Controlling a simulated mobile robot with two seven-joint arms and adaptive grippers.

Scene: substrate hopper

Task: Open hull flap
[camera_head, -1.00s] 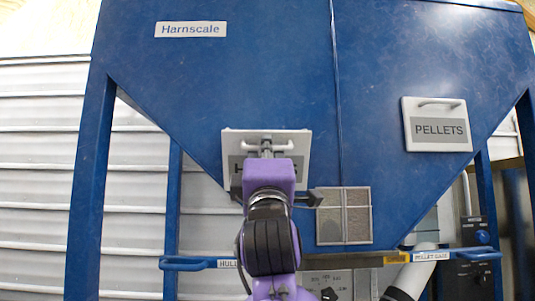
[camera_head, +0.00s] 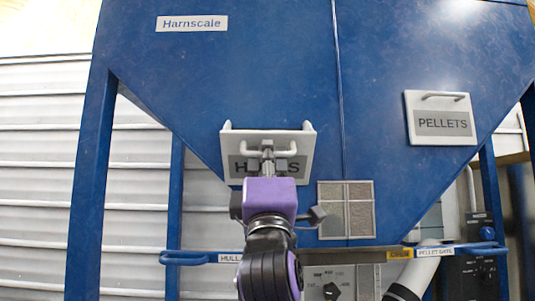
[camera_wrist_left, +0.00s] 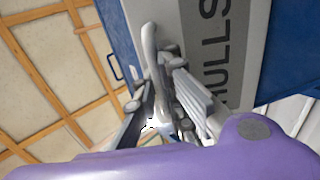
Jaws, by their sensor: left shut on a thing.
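The hull flap (camera_head: 237,148) is a white panel with a grey HULLS label on the left of the blue hopper's sloping front. Its top edge leans out from the hopper, and its side cheeks show at the upper corners. My left gripper (camera_head: 267,152) is in front of the flap, shut on its white bar handle (camera_head: 290,151), and covers the middle of the label. In the left wrist view the handle (camera_wrist_left: 149,45) runs between the fingers, next to the HULLS label (camera_wrist_left: 215,50). My right gripper is not in view.
The blue hopper (camera_head: 270,70) fills the middle. A closed PELLETS flap (camera_head: 440,103) is at the right. A mesh window (camera_head: 346,210) sits right of my gripper. Below are blue gate handles labelled HULL (camera_head: 185,259) and PELLET GATE (camera_head: 465,253). Blue legs (camera_head: 90,190) stand at the sides.

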